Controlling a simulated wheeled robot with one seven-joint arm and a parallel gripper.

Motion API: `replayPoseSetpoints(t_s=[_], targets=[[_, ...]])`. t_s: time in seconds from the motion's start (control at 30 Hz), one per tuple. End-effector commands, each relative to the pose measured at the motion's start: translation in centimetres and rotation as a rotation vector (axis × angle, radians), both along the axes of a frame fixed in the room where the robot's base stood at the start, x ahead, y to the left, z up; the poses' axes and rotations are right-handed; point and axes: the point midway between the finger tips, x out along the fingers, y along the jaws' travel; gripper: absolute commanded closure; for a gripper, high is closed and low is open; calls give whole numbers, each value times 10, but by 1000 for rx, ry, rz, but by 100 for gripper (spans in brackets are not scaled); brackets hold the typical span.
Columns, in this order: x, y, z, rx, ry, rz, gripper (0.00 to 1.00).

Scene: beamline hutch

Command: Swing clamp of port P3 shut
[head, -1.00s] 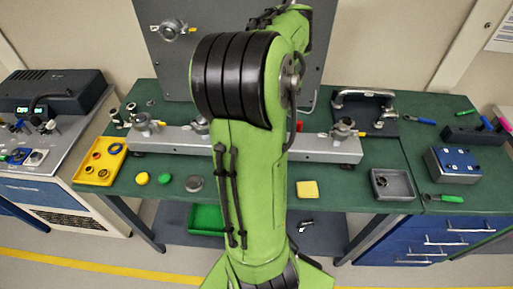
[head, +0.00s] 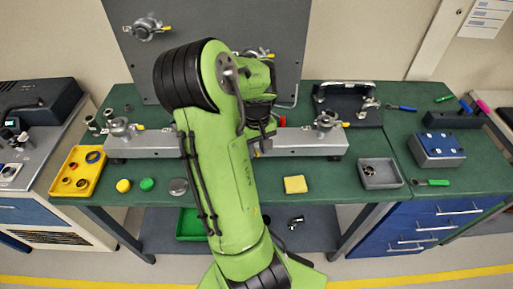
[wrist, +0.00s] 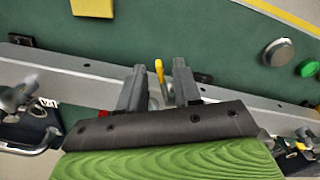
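My gripper (head: 262,143) is over the middle of the grey rail (head: 310,141) on the green bench, pointing down. In the wrist view its two fingers (wrist: 159,88) are apart. A yellow-tipped clamp lever (wrist: 159,70) shows between them, with a gap on each side. The clamp fitting under it is mostly hidden by my gripper, and in the head view by my arm. Another clamp fitting (head: 327,121) stands at the rail's right end and one (head: 121,128) at its left end.
A grey panel (head: 205,25) behind the rail carries more clamp fittings (head: 148,29). In front of the rail lie a yellow block (head: 295,184), a grey tray (head: 380,173), a yellow tray (head: 78,172) and round caps (head: 147,184). A black handled plate (head: 350,106) is at the back right.

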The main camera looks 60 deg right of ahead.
Motion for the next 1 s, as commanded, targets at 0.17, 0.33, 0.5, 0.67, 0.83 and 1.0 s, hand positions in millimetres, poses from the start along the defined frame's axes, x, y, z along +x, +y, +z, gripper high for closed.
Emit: replayPoseSetpoints(t_s=[0.17, 0.33, 0.5, 0.67, 0.83, 1.0], targets=[[0, 0, 1, 0, 0, 0, 82], [0, 0, 1, 0, 0, 0, 100], [0, 0, 1, 0, 0, 0, 100], [0, 0, 1, 0, 0, 0, 100], [0, 0, 1, 0, 0, 0, 100], [0, 0, 1, 0, 0, 0, 100]])
